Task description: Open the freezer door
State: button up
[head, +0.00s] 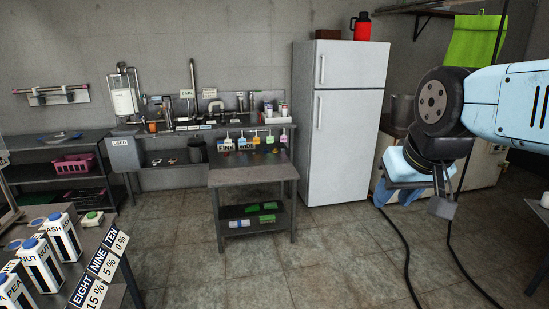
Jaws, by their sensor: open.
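A tall white fridge-freezer (345,145) stands against the back wall, right of the picture's middle. Its short upper door (352,63) and its long lower door (350,150) both look shut. The upper door has a vertical handle (322,69) near its left edge. The lower door has a longer vertical handle (319,112) at the same side. My gripper (398,193) hangs from the blue arm at the right, pointing down. It is open with nothing visible in it. In the picture it lies right of the fridge-freezer, apart from both handles.
A red flask (360,27) and a brown box (327,34) stand on top of the fridge-freezer. A small grey table (252,174) stands left of it. Black cables (407,255) cross the floor at right. Floor in front of the fridge-freezer (330,245) is clear.

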aim_at(345, 64)
jog(key=z, duration=0.15)
jog(key=i, duration=3.5)
jog(key=z, duration=0.15)
